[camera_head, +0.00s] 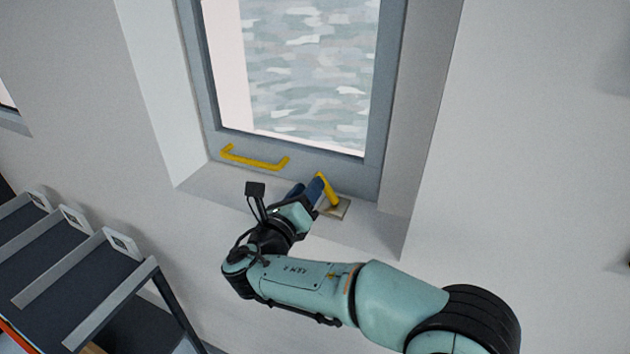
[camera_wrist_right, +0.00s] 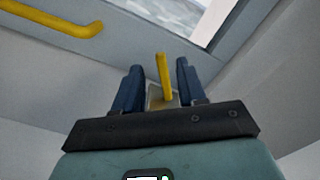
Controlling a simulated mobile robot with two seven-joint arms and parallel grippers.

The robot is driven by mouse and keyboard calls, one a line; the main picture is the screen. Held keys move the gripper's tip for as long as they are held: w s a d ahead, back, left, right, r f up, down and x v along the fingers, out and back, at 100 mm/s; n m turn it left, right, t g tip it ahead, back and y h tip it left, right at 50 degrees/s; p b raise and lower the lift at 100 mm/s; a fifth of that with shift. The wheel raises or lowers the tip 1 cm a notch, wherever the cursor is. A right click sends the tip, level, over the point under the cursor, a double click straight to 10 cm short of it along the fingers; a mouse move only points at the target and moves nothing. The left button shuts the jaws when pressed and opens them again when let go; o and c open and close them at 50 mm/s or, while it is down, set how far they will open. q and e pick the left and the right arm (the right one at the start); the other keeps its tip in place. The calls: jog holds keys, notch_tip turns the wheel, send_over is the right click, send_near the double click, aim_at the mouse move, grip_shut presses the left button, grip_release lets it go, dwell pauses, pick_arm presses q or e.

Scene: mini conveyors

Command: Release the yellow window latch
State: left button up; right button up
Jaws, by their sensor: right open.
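The yellow window latch (camera_head: 328,190) stands on a small plate (camera_head: 339,211) on the window sill, near the right end of the window's lower frame. My right gripper (camera_head: 308,188) is beside the latch in the head view. In the right wrist view the latch (camera_wrist_right: 164,76) stands upright between the two blue fingers of my right gripper (camera_wrist_right: 157,86), with a gap visible on both sides. The fingers are open. Whether the latch is in depth between the fingertips or just beyond them, I cannot tell. My left gripper is not in view.
A yellow handle (camera_head: 254,160) is fixed on the window's lower frame (camera_head: 300,158), left of the latch. The sill (camera_head: 365,233) and side walls of the recess surround the gripper. A dark conveyor with grey rails (camera_head: 75,265) stands at the lower left.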

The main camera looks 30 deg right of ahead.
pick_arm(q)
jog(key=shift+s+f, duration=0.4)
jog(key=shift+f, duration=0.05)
pick_arm(e)
jog(key=v, duration=0.7)
jog(key=shift+a, duration=0.15)
jog(key=shift+s, duration=0.1)
